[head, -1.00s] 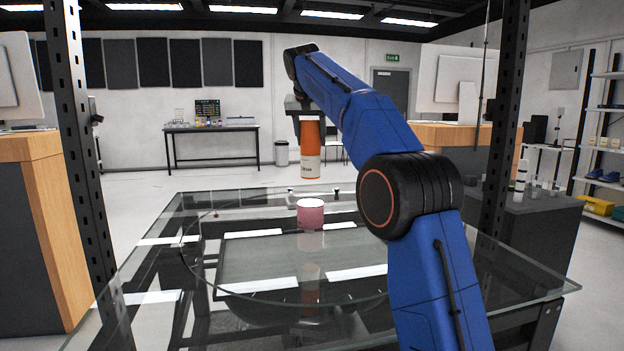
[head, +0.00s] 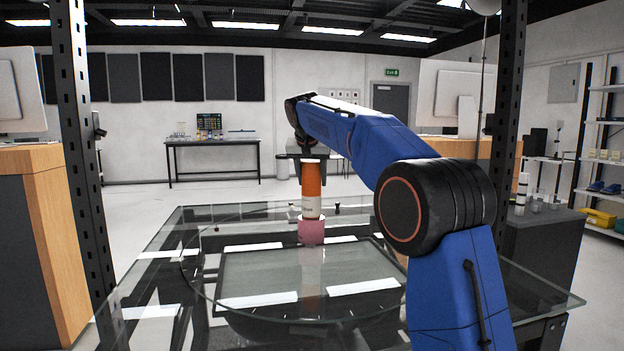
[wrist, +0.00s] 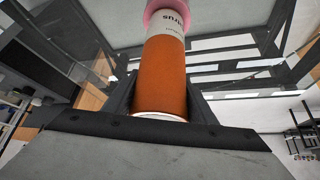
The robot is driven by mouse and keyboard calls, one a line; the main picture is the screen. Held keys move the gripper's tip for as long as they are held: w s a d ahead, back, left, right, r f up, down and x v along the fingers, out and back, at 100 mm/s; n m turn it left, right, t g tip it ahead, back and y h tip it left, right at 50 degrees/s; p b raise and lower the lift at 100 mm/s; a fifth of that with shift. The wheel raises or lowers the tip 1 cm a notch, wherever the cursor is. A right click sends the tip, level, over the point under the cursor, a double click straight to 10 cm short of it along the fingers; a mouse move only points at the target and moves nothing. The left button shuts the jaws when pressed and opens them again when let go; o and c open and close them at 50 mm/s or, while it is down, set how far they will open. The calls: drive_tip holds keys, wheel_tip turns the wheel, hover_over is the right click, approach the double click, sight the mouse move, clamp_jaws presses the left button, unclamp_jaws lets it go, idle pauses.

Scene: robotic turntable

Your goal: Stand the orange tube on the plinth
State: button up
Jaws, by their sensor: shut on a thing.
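The orange tube (head: 312,182), with a pale printed band at its lower end, stands upright in my gripper (head: 311,172). The plinth (head: 311,232) is a short pink cylinder on the glass turntable. The tube's lower end is directly over the plinth's top, at or very near contact; I cannot tell whether they touch. In the wrist view, my gripper's dark fingers are shut on both sides of the tube (wrist: 162,75). Its printed end meets the pink plinth (wrist: 167,6) in the picture, hiding part of it.
The round glass turntable (head: 230,285) is clear around the plinth. A few small dark items sit toward its far side. Dark perforated posts (head: 85,160) rise at left and right. A wooden-sided bench (head: 55,240) is at left.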

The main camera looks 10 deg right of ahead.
sight(310, 162)
drive_tip(key=o, duration=1.3)
drive_tip(key=shift+f, duration=0.1)
drive_tip(key=shift+c, duration=0.2)
drive_tip(key=v, duration=1.2)
